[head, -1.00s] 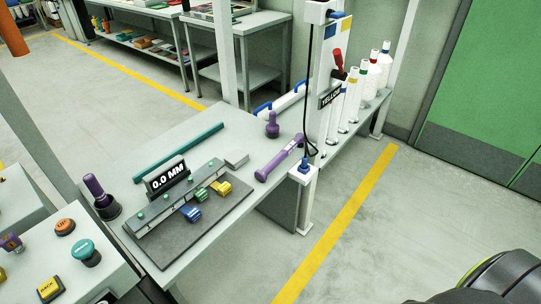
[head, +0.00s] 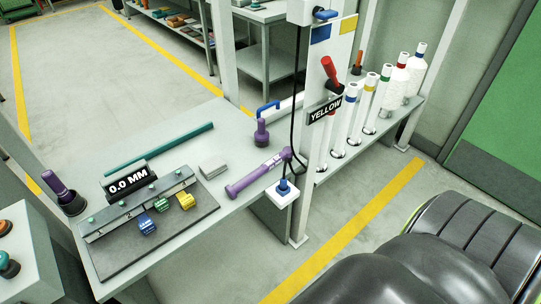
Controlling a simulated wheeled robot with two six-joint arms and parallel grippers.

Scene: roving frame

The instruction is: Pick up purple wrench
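The purple wrench (head: 254,177) lies on the grey workbench (head: 215,215) near its right edge, slanting from lower left to upper right. It has a pale band near its upper end. That end lies close to a hanging black cable and a white post. Neither of my grippers shows in the head view.
A purple knobbed piece (head: 261,133) stands behind the wrench. A black fixture plate (head: 150,240) with coloured blocks and a 0.0 MM display (head: 129,184) are left of it. A white panel labelled YELLOW (head: 325,110) rises at right. Dark parts of mine fill the lower right.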

